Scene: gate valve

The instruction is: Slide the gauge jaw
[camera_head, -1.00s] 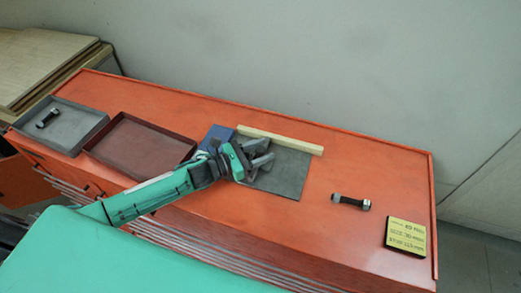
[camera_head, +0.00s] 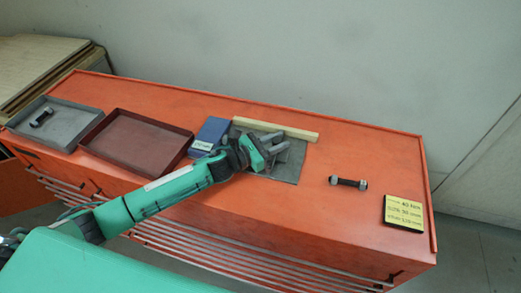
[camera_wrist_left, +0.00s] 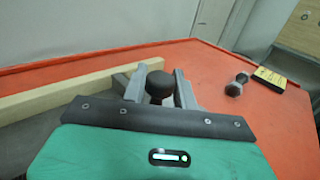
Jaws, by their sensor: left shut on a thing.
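My left gripper (camera_head: 284,147) is over the grey mat (camera_head: 290,174), close to the pale wooden strip (camera_head: 275,129) along the mat's back edge. In the left wrist view its two grey fingers (camera_wrist_left: 157,88) are shut on a dark round-topped knob (camera_wrist_left: 159,86). The knob's lower part is hidden by the gripper body, so I cannot tell how it joins a gauge jaw. No gauge beam or scale is clearly visible. The wooden strip also shows in the left wrist view (camera_wrist_left: 65,95), left of the fingers. My right gripper is not in view.
A blue box (camera_head: 211,133) lies left of the mat. A dark red tray (camera_head: 137,141) and a grey tray (camera_head: 72,131) holding a bolt (camera_head: 42,117) stand farther left.

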